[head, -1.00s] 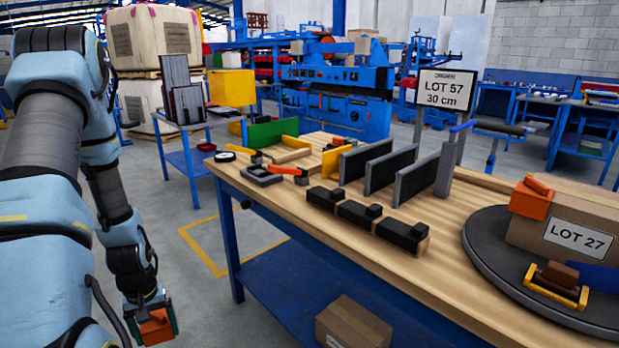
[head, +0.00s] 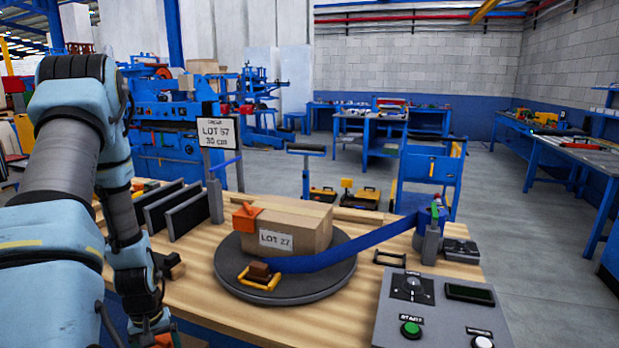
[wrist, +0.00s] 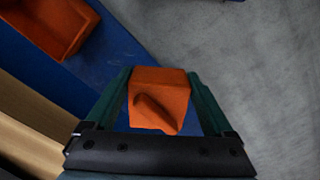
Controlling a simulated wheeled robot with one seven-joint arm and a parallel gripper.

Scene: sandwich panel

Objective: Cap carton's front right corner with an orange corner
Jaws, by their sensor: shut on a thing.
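My gripper (wrist: 160,100) is shut on an orange corner (wrist: 160,96), seen between its two green fingers in the wrist view. In the head view the held orange corner (head: 163,341) shows only in part at the bottom edge, low in front of the bench. The carton (head: 297,230), labelled LOT 27, stands on the dark round turntable (head: 325,285). Another orange corner (head: 246,217) sits on the carton's left end at the top. The carton's right end shows no orange corner.
A blue strap (head: 350,254) runs across the turntable in front of the carton. A control panel (head: 440,310) is at right.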

